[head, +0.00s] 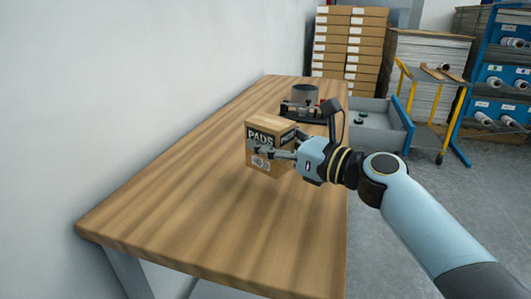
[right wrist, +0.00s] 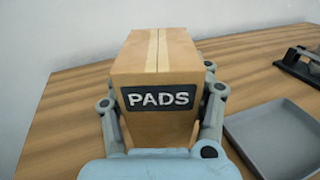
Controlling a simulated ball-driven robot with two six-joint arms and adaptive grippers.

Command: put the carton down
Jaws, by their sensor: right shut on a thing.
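The carton (head: 262,132) is a small brown box with a dark label reading "PADS". It is upright over the wooden table (head: 190,205), towards the table's right side. My right gripper (head: 273,150) is shut on it, with fingers on opposite sides. In the right wrist view the carton (right wrist: 155,55) sits between the two fingers, its taped top and labelled face showing. Its underside is hidden there, and I cannot tell whether it touches the table. My left gripper is not in view.
A black device (head: 300,108) with a grey cylinder (head: 304,94) stands behind the carton. A shallow grey tray (right wrist: 280,140) lies right of it in the wrist view. A wall borders the table's left; the near tabletop is clear. Stacked boxes (head: 348,45) stand beyond.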

